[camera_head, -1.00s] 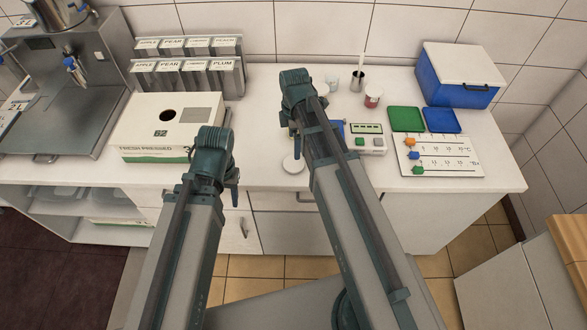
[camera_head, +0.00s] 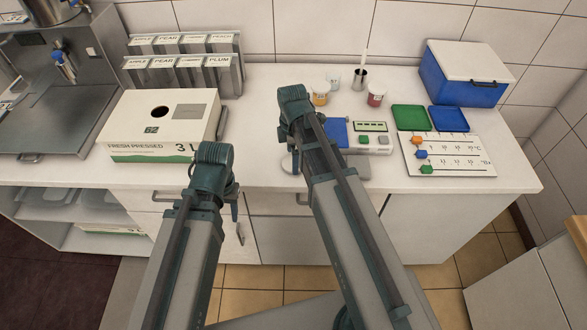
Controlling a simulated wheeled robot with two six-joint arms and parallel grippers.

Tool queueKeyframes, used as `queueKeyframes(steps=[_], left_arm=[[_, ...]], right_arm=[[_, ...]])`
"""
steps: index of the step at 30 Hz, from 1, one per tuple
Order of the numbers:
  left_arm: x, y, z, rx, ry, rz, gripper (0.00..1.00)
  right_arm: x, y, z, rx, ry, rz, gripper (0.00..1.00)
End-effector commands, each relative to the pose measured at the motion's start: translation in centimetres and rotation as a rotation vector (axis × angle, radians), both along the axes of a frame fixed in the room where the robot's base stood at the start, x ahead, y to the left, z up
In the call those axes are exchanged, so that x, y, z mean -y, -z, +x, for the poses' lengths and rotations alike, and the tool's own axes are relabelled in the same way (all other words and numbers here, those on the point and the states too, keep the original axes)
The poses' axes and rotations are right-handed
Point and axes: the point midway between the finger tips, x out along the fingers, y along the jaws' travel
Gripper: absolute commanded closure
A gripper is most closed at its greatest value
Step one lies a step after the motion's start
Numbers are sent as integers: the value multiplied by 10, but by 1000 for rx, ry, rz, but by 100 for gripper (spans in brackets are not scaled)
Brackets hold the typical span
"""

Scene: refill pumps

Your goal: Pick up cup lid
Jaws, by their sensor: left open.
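A white round disc that looks like the cup lid (camera_head: 287,162) lies near the counter's front edge, partly hidden by my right arm. My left gripper (camera_head: 233,203) is at the counter's front edge, left of the disc and apart from it, open with nothing seen in it. My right gripper (camera_head: 296,152) points down beside the disc; its fingers are mostly hidden behind its own wrist, so contact with the disc cannot be told. Small cups, one yellowish (camera_head: 320,96), one clear (camera_head: 333,79) and one red (camera_head: 375,97), stand farther back.
A white juice box (camera_head: 125,125) and a labelled rack (camera_head: 180,62) stand on the left. A grey display device (camera_head: 371,143), a green tray (camera_head: 411,117), a blue tray (camera_head: 448,119), a marked board (camera_head: 470,155) and a blue cooler (camera_head: 462,95) fill the right. A metal holder (camera_head: 359,82) stands at the back.

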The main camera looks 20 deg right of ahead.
Motion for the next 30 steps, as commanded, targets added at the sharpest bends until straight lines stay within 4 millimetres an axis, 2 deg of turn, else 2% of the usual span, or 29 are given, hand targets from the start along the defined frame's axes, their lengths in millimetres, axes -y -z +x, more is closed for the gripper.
queueKeyframes(steps=[1,3,11,14,22,30], left_arm=[[0,12,0,0,0,0,50],[0,17,0,0,0,0,50],[0,15,0,0,0,0,50],[0,15,0,0,0,0,50],[0,15,0,0,0,0,50],[0,13,0,0,0,0,50]], right_arm=[[0,12,0,0,0,0,0],[0,17,0,0,0,0,0],[0,15,0,0,0,0,0],[0,15,0,0,0,0,14],[0,15,0,0,0,0,62],[0,13,0,0,0,0,62]])
